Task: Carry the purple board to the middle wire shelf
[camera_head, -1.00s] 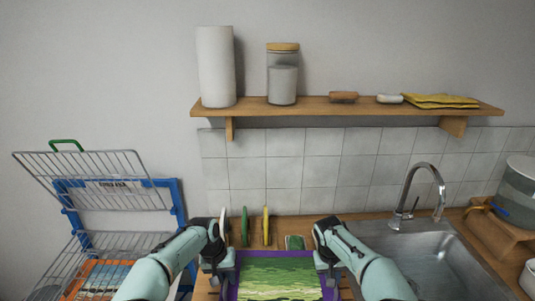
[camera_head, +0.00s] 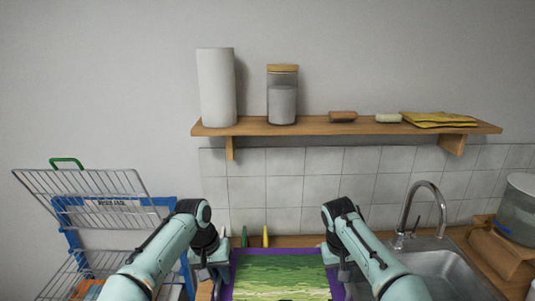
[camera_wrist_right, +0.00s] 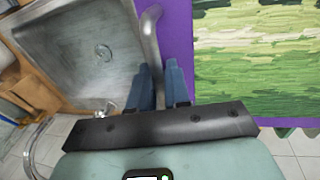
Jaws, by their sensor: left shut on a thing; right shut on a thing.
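The purple board (camera_head: 232,291) has a purple rim and a green painted face. It is at the bottom middle of the head view, between my two grippers, and it also shows in the right wrist view (camera_wrist_right: 179,32). My left gripper (camera_head: 219,272) is shut on its left edge. My right gripper (camera_wrist_right: 160,72) is shut on its right edge. The wire rack (camera_head: 82,189) stands at the left in a blue frame, with wire shelves one above another. The lower part of the rack is cut off by the picture edge and partly hidden by my left arm.
A wooden wall shelf (camera_head: 350,128) holds a paper roll (camera_head: 216,88), a jar (camera_head: 282,95) and small items. The sink (camera_head: 445,272) and its tap (camera_head: 425,190) are to the right. A yellow upright item (camera_head: 265,236) stands on the counter behind the board.

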